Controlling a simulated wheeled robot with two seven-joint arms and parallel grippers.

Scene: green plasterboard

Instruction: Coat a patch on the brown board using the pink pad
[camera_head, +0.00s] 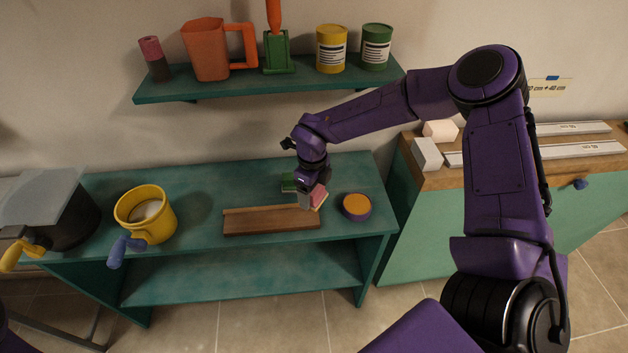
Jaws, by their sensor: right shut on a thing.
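The brown board (268,222) lies flat on the green bench, near its front edge. The pink pad (319,195) is in my right gripper (306,194), which is shut on it at the right end of the board. The gripper hides part of the pad, and I cannot tell whether the pad touches the board. A small round purple tub with orange contents (356,206) stands just right of the board. My left gripper is not in view.
A yellow pot (146,214) with a blue handle stands on the bench at left. A wall shelf (270,82) above holds an orange jug (208,48) and cans. The bench between pot and board is clear.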

